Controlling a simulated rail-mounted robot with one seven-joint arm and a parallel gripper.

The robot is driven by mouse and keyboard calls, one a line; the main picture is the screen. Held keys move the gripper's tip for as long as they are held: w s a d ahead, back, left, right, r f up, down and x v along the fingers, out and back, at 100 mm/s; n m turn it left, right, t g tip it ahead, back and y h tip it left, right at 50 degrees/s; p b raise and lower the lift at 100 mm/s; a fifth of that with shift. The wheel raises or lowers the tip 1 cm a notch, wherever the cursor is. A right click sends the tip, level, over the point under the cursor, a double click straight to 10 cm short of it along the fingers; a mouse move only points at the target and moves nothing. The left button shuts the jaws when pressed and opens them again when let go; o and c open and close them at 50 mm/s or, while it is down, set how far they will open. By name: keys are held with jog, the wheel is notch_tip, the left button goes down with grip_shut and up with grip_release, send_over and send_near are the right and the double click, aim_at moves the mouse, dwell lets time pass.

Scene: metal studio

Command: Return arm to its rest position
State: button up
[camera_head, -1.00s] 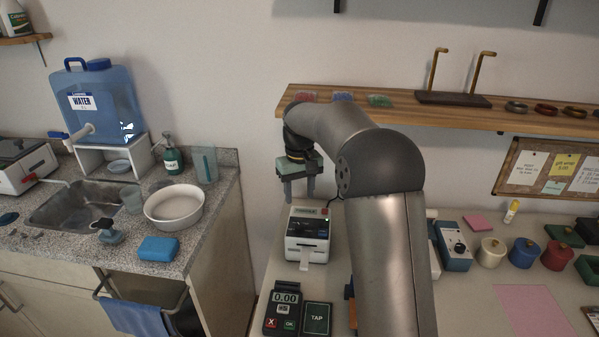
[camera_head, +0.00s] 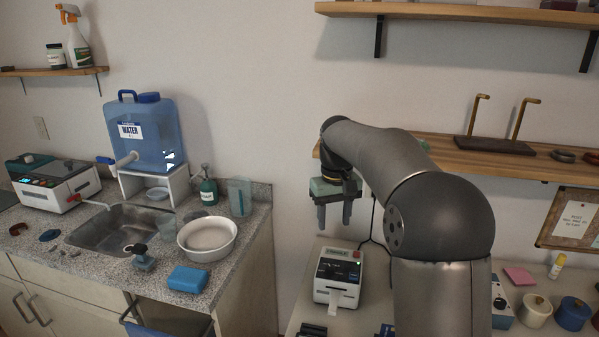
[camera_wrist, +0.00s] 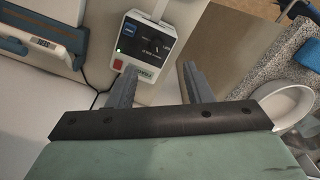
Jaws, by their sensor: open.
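My gripper (camera_head: 336,213) hangs at the end of my arm, fingers pointing down, in the head view. It is open and empty, with a clear gap between the two fingers. It is above and behind the small white receipt printer (camera_head: 338,277), apart from it. In the wrist view my gripper's fingers (camera_wrist: 157,84) frame empty space, and the printer (camera_wrist: 146,45) shows beyond them with its green light and red button.
A wooden shelf (camera_head: 480,157) with a hook stand (camera_head: 493,145) runs behind my arm. Left is a counter with a sink (camera_head: 120,228), white bowl (camera_head: 207,238), blue sponge (camera_head: 188,279) and water jug (camera_head: 146,133). Pots (camera_head: 536,309) stand at right. A gap separates counter and desk.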

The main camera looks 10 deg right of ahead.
jog(key=s+f, duration=0.3)
jog(key=s, duration=0.8)
jog(key=s+f+m, duration=0.1)
jog(key=s+f, duration=0.3)
jog(key=s, duration=0.7)
jog(key=s+f, duration=0.3)
jog(key=s, duration=0.8)
jog(key=shift+s+a+f+m, duration=0.2)
jog(key=shift+s+a+m, duration=0.1)
jog(key=shift+s+m, duration=0.1)
